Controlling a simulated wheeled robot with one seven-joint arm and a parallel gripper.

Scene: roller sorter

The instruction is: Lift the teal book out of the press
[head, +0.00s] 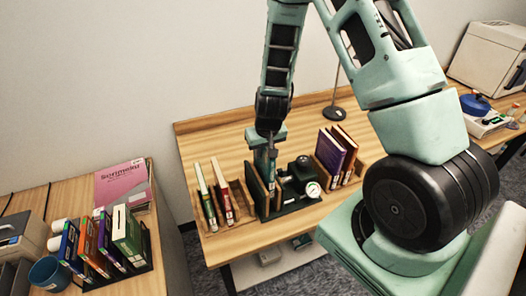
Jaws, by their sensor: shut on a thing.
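The press (290,201) stands on the wooden table, a dark base with wooden boards, black knobs and a round white gauge. The teal book (263,166) is upright between the boards at its left part. Its top shows and its lower part is hidden by the boards. My gripper (267,150) points straight down over the press and is shut on the top of the teal book. The fingers are small here and partly blend with the book's colour. I cannot tell whether the book's bottom touches the press base.
A wooden rack (240,209) with a few books stands close left of the press. Purple and brown books (331,154) stand close right. At lower left, a black rack (148,262) holds several coloured books near a blue cup (49,272). Bare table (215,150) lies behind the press.

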